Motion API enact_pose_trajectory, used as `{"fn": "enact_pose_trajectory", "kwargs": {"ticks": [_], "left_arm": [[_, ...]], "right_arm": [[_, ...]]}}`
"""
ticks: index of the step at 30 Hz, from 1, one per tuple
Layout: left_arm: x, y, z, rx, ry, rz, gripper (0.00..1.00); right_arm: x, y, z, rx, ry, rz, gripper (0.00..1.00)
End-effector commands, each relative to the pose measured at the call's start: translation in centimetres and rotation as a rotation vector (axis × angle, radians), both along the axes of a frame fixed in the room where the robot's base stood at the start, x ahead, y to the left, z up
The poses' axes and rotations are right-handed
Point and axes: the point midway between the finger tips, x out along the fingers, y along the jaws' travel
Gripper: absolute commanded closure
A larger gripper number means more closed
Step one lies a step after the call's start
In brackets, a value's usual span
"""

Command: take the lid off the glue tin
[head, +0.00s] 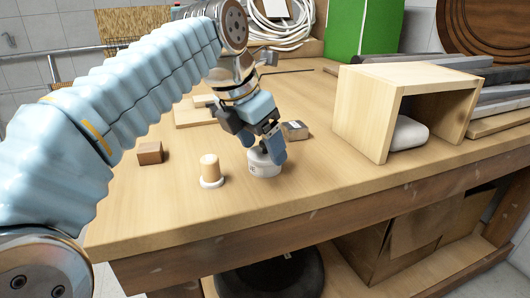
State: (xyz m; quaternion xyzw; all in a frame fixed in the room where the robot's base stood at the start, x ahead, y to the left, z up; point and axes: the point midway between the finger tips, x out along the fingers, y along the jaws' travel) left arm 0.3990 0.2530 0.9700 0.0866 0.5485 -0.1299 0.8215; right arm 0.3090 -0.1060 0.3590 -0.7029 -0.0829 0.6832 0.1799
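A small whitish tin (264,168), which I take to be the glue tin, stands upright on the workbench near the middle of the head view. My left gripper (264,143) points down at its top, with a blue finger on the right side and a darker one on the left. The fingers hide most of the tin's top, so the lid cannot be made out clearly. I cannot tell whether they are closed on the lid or only around it. My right gripper is not in view.
A small grey-brown box (295,130) sits just behind. An open wooden box (362,112) stands right. The bench (310,200) is clear in front.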

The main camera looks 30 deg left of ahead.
Motion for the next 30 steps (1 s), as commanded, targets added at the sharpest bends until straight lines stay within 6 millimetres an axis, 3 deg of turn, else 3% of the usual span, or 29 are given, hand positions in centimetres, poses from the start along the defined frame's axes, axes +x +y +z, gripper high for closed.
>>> {"fn": "enact_pose_trajectory", "kwargs": {"ticks": [1,7,20,24,30], "left_arm": [[0.0,0.0,0.0,0.0,0.0,0.0,0.31],[0.0,0.0,0.0,0.0,0.0,0.0,0.62],[0.1,-0.1,0.9,0.0,-0.001,-0.002,0.63],[0.1,0.0,3.1,-0.002,-0.003,-0.003,0.63],[-3.4,-2.4,8.2,0.001,-0.007,-0.002,0.63]], "right_arm": [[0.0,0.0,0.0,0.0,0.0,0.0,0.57],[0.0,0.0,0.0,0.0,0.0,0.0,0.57],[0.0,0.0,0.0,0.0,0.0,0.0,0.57],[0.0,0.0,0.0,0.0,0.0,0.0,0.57],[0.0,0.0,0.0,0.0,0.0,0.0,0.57]]}}
